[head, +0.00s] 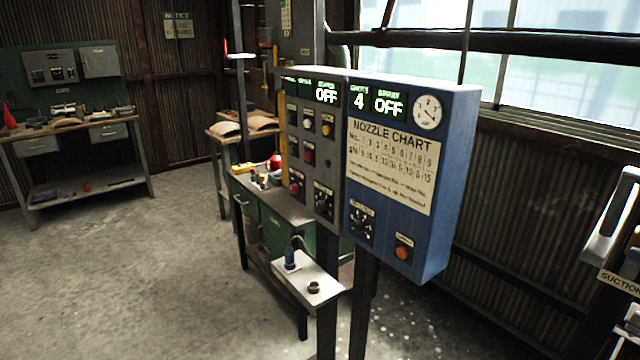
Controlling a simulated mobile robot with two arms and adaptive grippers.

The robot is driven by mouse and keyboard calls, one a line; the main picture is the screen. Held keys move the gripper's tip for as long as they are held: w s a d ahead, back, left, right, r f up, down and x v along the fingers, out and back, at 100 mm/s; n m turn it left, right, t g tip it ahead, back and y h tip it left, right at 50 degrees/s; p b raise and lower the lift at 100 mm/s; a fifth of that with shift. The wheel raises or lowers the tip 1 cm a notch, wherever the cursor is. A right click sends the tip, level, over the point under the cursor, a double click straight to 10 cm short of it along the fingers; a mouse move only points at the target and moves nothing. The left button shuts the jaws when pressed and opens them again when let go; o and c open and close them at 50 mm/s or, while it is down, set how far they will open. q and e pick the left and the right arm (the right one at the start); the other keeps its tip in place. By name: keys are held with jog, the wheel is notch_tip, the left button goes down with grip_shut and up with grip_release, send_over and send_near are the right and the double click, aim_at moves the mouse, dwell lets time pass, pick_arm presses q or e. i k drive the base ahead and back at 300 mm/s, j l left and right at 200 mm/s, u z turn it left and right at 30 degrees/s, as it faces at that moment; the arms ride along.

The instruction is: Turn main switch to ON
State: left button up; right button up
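A grey control panel (332,180) and a blue control box (455,165) stand side by side on dark posts. The grey panel's display (326,93) reads OFF. The blue box's display (375,100) reads 4 and OFF. The grey panel carries several small buttons and switches, a red button (295,188) and a black rotary knob (324,200). The blue box has another black knob (361,222) and an orange-red button (403,252). The labels are too small to read, so I cannot tell which control is the main switch. Neither of my grippers is in view.
A small shelf (322,283) with a dark blue item juts out below the panels. A green workbench (270,215) stands behind them, another bench (80,150) at the far left. A rack labelled SUCTION (618,282) is at the right edge. The floor at left is clear.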

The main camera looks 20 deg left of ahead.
aim_at(294, 189)
jog(key=i+j+z, duration=0.1)
jog(key=j, duration=0.3)
jog(key=i+j, duration=0.2)
jog(key=j, duration=0.25)
jog(key=i+j+z, duration=0.15)
jog(key=j, duration=0.25)
jog(key=i+j+z, duration=0.1)
jog(key=j, duration=0.3)
jog(key=i+j+z, duration=0.1)
jog(key=j, duration=0.35)
jog(key=i+j, duration=0.1)
jog(key=j, duration=0.35)
jog(key=z, duration=0.05)
